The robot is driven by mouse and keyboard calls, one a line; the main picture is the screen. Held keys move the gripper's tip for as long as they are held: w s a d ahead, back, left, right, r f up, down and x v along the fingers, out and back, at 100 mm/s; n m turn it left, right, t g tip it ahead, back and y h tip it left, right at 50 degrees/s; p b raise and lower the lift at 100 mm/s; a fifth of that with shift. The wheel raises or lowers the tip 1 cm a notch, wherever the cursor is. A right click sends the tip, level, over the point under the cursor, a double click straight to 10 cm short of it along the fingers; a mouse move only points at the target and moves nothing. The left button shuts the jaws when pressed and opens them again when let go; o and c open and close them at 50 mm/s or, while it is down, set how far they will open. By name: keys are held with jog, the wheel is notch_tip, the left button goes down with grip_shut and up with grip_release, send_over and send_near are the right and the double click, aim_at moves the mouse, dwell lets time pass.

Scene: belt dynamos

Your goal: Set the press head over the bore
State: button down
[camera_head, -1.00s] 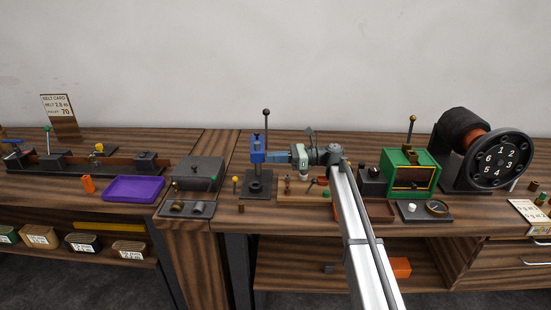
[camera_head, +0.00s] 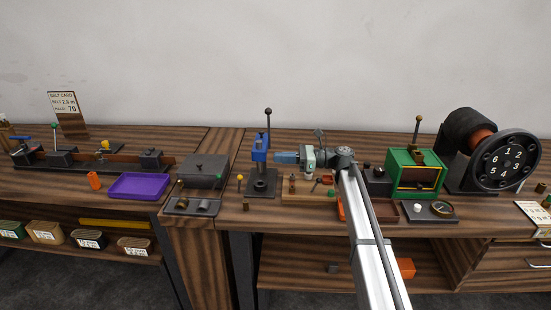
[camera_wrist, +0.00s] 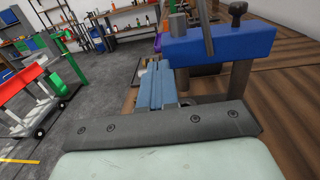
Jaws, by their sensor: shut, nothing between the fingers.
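The press has a blue head (camera_head: 260,150) on an upright post with a tall black-knobbed lever, above a dark base (camera_head: 261,186). The bore is too small to make out in the head view, so I cannot tell whether the head is over it. My gripper (camera_head: 276,157) has blue fingers, shut and empty, pointing left just right of the head. In the wrist view the fingers (camera_wrist: 154,86) are together, left of the blue press head (camera_wrist: 225,44) and its grey posts. The lower part of the press is hidden behind my gripper there.
A wooden block with small parts stands under my gripper. A green box (camera_head: 415,171) and a large dial wheel (camera_head: 508,160) are to the right. A grey box (camera_head: 201,171), a purple tray (camera_head: 138,186) and a dark rail fixture are to the left.

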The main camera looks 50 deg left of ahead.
jog(key=v, duration=1.1)
jog(key=shift+d, duration=0.45)
jog(key=s+d+f+t+h, duration=0.1)
jog(key=s+d+f+h, duration=0.2)
jog(key=s+d+f, duration=0.9)
jog(key=w+d+f+t, duration=0.1)
jog(key=d+f+t, duration=0.3)
jog(key=d+f, duration=1.65)
jog(key=s+d+f+n+t+h, duration=0.1)
jog(key=s+d+f+t+h, duration=0.2)
jog(key=d+f, duration=1.2)
jog(key=s+d+f+n+h, duration=0.2)
jog(key=s+d+f, duration=0.2)
jog(key=s+d, duration=0.3)
jog(key=s+d+f+n+g+h, duration=0.1)
jog(key=s+d+f+n+h, duration=0.1)
jog(key=s+d, duration=0.6)
jog(key=s+d+f+n+h, duration=0.2)
jog(key=s+d+f+n, duration=0.1)
jog(key=s+d+f, duration=0.4)
jog(key=shift+s+d, duration=0.25)
jog(key=shift+d, duration=0.8)
